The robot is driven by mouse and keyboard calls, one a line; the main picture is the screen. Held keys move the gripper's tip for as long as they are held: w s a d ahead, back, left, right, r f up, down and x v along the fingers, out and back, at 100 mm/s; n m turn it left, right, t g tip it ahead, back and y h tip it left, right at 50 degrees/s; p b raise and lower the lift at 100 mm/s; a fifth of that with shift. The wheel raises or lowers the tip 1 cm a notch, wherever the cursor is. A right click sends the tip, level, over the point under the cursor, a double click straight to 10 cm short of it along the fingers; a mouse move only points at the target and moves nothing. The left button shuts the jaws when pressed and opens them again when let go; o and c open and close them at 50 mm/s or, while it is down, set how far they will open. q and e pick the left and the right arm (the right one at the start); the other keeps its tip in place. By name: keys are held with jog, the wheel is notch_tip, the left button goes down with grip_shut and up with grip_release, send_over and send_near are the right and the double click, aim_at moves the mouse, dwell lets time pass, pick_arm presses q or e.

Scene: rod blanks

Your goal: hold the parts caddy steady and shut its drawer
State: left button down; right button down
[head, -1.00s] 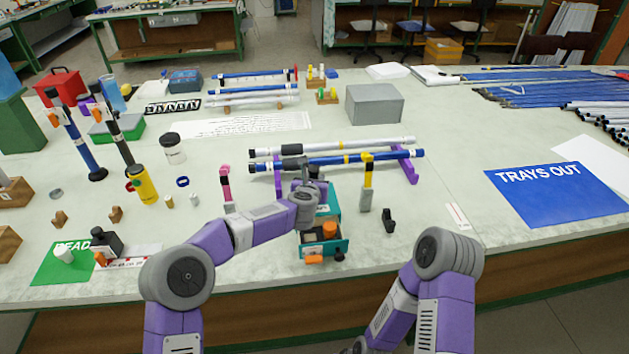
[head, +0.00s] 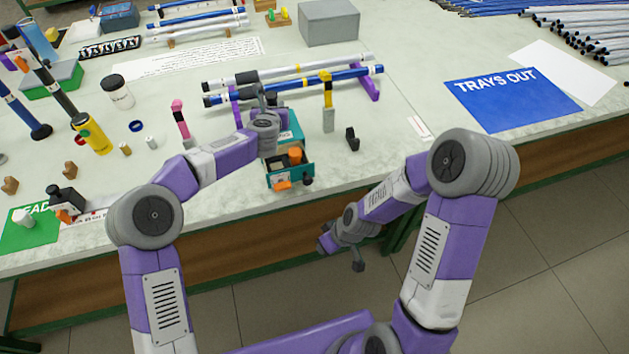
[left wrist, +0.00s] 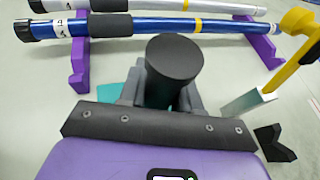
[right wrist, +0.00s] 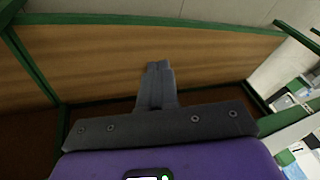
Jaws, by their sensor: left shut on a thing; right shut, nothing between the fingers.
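The teal parts caddy (head: 292,129) stands near the front edge of the bench, partly hidden by my left arm. Its drawer (head: 290,177) is pulled out toward me, with an orange piece (head: 295,156) and dark contents inside and an orange pull (head: 282,185) on its front. My left gripper (head: 270,97) is shut on the caddy's black handle (left wrist: 174,72), a round-topped post between the fingers in the left wrist view. My right gripper (head: 358,264) is shut and empty, low in front of the bench; the right wrist view shows its fingers together (right wrist: 158,84).
A purple rack holding a white rod and a blue rod (head: 300,90) stands behind the caddy. Yellow-topped (head: 327,105) and pink-topped (head: 181,121) posts flank it. A small black block (head: 352,139) lies to the right. The bench's wooden front (right wrist: 90,60) faces my right gripper.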

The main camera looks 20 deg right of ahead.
aim_at(300, 161)
pick_arm(q)
jog(key=shift+r, duration=0.1)
pick_arm(e)
jog(key=d+r+n+t, duration=0.2)
jog(key=r+n, duration=0.4)
jog(key=r, duration=0.6)
jog(key=d+r+n+t, duration=0.1)
jog(key=d+r+n, duration=0.1)
jog(key=r+n, duration=0.75)
jog(key=shift+w+a+f+m+y, duration=0.1)
jog(key=shift+w+a+f+m, duration=0.5)
jog(key=shift+w, duration=0.95)
jog(key=shift+w+a+f+m+y, duration=0.1)
jog(key=shift+w+a+f+m, duration=0.2)
jog(key=shift+w+a+f, duration=0.7)
jog(key=shift+w+a+f+m+y, duration=0.1)
jog(key=shift+w+a+f+m, duration=0.55)
jog(key=shift+w, duration=1.45)
jog(key=shift+w+d+f, duration=0.1)
jog(key=shift+d+f, duration=0.05)
jog(key=shift+d, duration=0.2)
pick_arm(q)
jog(key=shift+d, duration=0.1)
pick_arm(e)
jog(key=w, duration=0.9)
pick_arm(q)
jog(key=shift+s, duration=0.1)
jog(key=shift+d, duration=0.1)
